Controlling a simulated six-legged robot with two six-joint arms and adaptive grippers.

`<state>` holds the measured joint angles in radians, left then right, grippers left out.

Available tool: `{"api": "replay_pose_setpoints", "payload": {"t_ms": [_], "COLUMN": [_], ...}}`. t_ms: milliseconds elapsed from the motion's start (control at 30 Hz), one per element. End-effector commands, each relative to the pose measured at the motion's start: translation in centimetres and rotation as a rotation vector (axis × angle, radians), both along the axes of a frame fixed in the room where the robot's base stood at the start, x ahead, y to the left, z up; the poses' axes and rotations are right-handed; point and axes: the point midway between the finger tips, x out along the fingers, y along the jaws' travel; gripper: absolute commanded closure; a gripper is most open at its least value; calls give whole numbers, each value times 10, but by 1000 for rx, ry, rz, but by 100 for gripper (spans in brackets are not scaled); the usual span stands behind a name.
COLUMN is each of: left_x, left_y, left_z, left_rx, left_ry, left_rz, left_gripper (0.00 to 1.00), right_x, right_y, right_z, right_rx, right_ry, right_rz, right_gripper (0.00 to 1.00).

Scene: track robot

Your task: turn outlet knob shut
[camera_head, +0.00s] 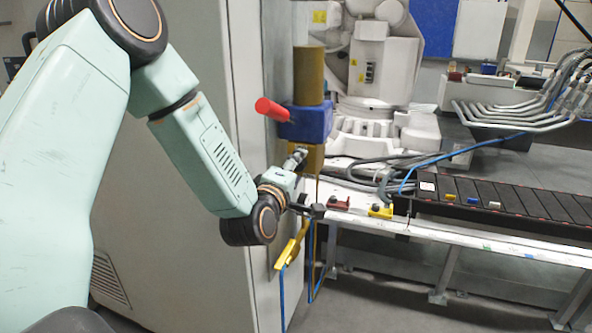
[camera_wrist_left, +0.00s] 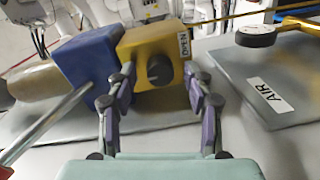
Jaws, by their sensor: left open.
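The black outlet knob (camera_wrist_left: 159,70) is on the face of a yellow block (camera_wrist_left: 142,42) in the left wrist view. The yellow block also shows in the head view (camera_head: 312,160), below a blue block (camera_head: 306,123); the knob itself cannot be made out there. My left gripper (camera_wrist_left: 161,78) is open, its two fingers apart on either side of the knob in the picture. I cannot tell whether they touch it. In the head view my left gripper (camera_head: 297,157) is close in front of the yellow block. My right gripper is not in view.
A red handle (camera_head: 273,109) sticks out from the blue block, above my left gripper. A grey panel marked AIR (camera_wrist_left: 265,85) and a round gauge (camera_wrist_left: 256,36) are to the right in the wrist view. A grey cabinet (camera_head: 215,200) stands beside my left arm.

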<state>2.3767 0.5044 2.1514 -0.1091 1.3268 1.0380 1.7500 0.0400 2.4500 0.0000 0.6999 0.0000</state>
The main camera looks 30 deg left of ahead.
Motion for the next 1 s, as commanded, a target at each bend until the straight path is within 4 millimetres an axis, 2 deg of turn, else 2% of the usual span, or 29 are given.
{"api": "replay_pose_setpoints", "payload": {"t_ms": [133, 500, 700, 1000], "left_x": [-12, -64, -73, -73], "left_y": [-3, -15, -17, -17], "left_z": [0, 2, 3, 3], "left_rx": [-3, -4, -1, 0], "left_ry": [1, 2, 1, 1], "left_rz": [0, 1, -1, -1], "left_gripper": [48, 48, 48, 48], "right_x": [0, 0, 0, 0], "right_y": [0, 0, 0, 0], "right_z": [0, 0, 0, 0], "right_rx": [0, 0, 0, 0], "right_ry": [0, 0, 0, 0], "right_rz": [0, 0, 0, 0], "right_gripper": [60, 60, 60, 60]}}
